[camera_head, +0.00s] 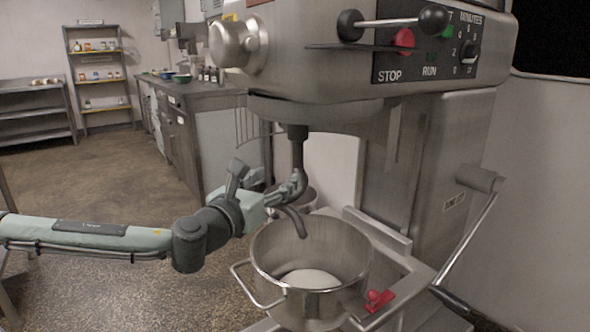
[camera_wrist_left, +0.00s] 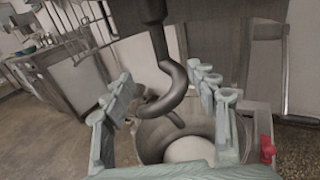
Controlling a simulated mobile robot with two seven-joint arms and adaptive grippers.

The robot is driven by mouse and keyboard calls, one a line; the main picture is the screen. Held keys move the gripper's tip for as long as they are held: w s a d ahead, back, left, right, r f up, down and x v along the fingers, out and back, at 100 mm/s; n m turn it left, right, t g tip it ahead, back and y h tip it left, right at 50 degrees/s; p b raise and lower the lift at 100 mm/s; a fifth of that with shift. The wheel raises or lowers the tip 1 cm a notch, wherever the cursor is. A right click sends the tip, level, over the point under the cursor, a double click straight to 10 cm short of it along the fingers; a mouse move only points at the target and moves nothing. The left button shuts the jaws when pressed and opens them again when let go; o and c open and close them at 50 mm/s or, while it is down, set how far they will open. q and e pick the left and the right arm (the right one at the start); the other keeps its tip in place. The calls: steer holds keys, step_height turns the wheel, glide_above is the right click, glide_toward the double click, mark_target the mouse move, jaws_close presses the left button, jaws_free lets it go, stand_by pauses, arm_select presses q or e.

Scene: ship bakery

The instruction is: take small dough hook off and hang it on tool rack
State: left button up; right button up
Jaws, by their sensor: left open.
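The small dough hook (camera_head: 299,170) is a dark grey curved hook hanging upright from the mixer's shaft, above the bowl. It also shows in the left wrist view (camera_wrist_left: 172,80), with its curve between the fingers. My left gripper (camera_head: 286,190) comes in from the left at the hook's curve, in front of the shaft. In the left wrist view my left gripper (camera_wrist_left: 165,95) is open, with one finger on each side of the hook and visible gaps. I cannot identify the tool rack for certain. My right gripper is not in view.
The steel bowl (camera_head: 260,262) with pale dough (camera_head: 308,279) stands below the hook. The mixer head (camera_head: 325,60) is close above. A red clamp (camera_head: 378,298) sits at the bowl's right. A counter (camera_head: 215,95) and shelves (camera_head: 85,53) stand behind. Open floor (camera_head: 110,165) lies left.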

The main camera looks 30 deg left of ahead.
mark_target(296, 162)
arm_select(q)
steer(key=w, duration=0.3)
steer(key=w+p, duration=0.1)
steer(key=w, duration=0.1)
steer(key=w+a+p, duration=0.1)
steer(key=w, duration=0.2)
steer(key=shift+w+r, duration=0.2)
steer(key=shift+w, duration=0.1)
steer(key=shift+w+f+p, duration=0.2)
steer(key=shift+w+p, duration=0.2)
steer(key=shift+w, duration=0.35)
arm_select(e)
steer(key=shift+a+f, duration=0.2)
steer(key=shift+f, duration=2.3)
arm_select(q)
steer(key=shift+c, duration=0.5)
jaws_close()
